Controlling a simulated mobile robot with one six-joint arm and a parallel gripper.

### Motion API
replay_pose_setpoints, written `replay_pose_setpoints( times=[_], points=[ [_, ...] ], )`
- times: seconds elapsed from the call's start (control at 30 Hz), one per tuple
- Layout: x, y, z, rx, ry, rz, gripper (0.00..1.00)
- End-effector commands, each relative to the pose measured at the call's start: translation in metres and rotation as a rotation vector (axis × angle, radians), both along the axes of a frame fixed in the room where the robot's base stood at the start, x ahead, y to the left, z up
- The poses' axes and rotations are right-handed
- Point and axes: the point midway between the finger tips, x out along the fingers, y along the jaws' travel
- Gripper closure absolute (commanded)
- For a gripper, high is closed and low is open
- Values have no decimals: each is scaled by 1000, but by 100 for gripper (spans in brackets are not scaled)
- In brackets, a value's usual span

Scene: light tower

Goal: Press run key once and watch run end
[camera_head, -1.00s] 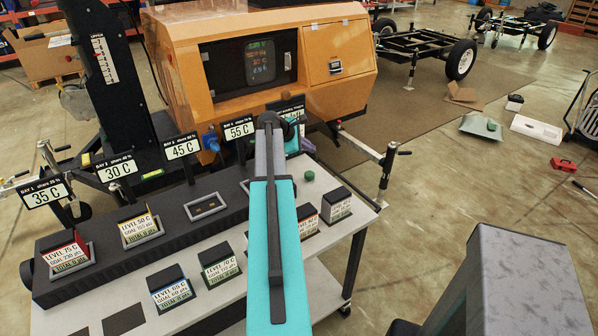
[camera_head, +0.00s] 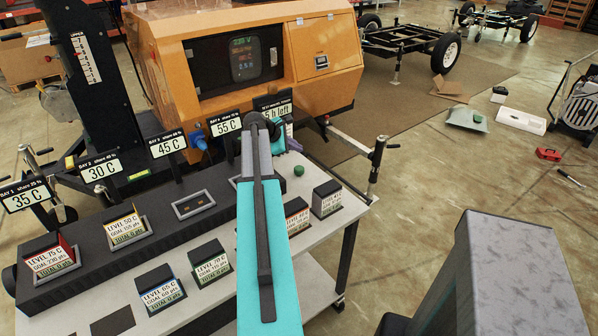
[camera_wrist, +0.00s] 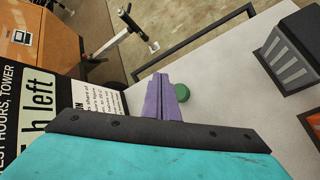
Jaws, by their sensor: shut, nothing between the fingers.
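A small green round button (camera_head: 299,170) stands on the white bench top right of my arm. It bears no label I can read, so I cannot tell whether it is the run key. It also shows in the wrist view (camera_wrist: 182,92). My gripper's purple fingers (camera_wrist: 160,96) are shut and empty, just left of the green button in that view; contact cannot be told. In the head view my arm mostly hides the gripper. The orange machine's dark screen (camera_head: 244,58) shows small coloured text, too blurred to read fully.
Bay signs read 35 C (camera_head: 27,196), 30 C (camera_head: 100,170), 45 C (camera_head: 168,146) and 55 C (camera_head: 226,125). Labelled level blocks (camera_head: 212,262) stand on the bench (camera_head: 215,307). A grey post (camera_head: 515,262) stands right.

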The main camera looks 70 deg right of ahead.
Motion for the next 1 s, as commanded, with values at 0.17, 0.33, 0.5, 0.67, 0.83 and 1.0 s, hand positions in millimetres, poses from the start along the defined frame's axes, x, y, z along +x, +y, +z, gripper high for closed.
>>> replay_pose_setpoints(
  times=[0.17,0.33,0.5,0.67,0.83,1.0],
  points=[
    [0,0,-22,0,0,0,100],
    [0,0,-39,0,0,0,100],
    [0,0,-51,1,2,0,100],
    [0,0,-59,0,1,0,100],
    [-1,-1,-61,0,1,-1,100],
    [-1,-1,-61,0,0,-2,100]
  ],
)
